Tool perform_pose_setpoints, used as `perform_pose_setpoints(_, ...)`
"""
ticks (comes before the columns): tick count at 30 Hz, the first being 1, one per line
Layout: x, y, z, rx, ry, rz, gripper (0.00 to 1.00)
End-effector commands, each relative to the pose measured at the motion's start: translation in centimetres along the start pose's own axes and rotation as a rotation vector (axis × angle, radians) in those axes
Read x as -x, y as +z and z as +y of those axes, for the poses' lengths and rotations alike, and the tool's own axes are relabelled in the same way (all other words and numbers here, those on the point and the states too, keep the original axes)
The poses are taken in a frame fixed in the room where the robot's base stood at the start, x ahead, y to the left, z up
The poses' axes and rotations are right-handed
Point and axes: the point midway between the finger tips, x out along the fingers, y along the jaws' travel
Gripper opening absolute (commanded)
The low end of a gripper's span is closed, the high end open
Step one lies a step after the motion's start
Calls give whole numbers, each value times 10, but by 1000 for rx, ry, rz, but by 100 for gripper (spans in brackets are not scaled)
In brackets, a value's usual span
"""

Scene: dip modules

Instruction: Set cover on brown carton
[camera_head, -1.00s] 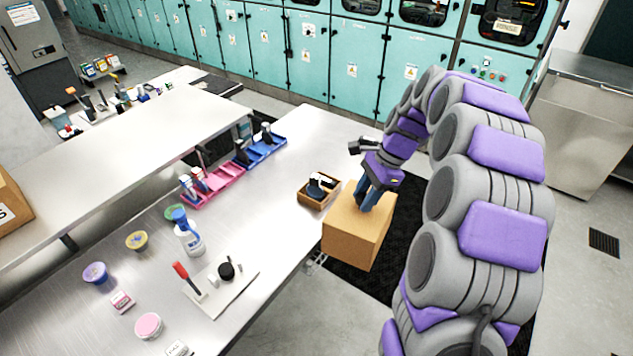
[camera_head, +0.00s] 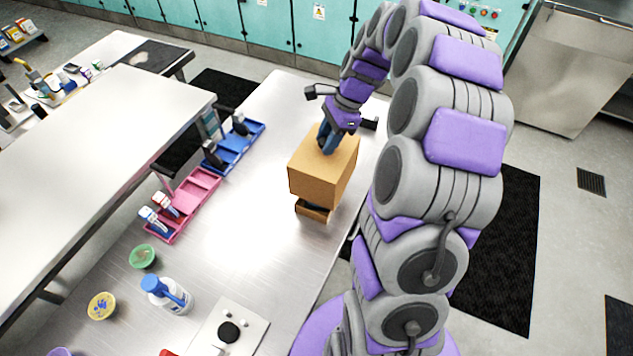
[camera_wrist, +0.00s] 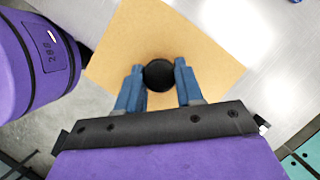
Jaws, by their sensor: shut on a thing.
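The cover (camera_head: 318,177) is a tan box-like piece with a round black knob (camera_wrist: 158,75) on top. My gripper (camera_head: 327,146) is shut on that knob, with one blue finger on each side of it in the wrist view (camera_wrist: 157,78). The brown carton (camera_head: 313,212) is a small, low box on the metal table, near its right edge. The cover hangs over it and hides most of it; only its near part shows below the cover. I cannot tell whether the two touch. The wrist view shows the cover's top (camera_wrist: 205,60) but not the carton.
Behind and left stand a blue tray (camera_head: 238,146) and a pink tray (camera_head: 186,205) with bottles. Table left of the carton is clear.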

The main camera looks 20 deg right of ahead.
Motion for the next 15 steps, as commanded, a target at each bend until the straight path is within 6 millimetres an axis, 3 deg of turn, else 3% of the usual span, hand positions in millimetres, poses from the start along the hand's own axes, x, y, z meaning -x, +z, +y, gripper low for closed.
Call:
perform_pose_setpoints(10, -50, -22, -1, -1, 9, -5, 0)
perform_pose_setpoints(15, -63, -31, -2, 0, 4, -5, 0)
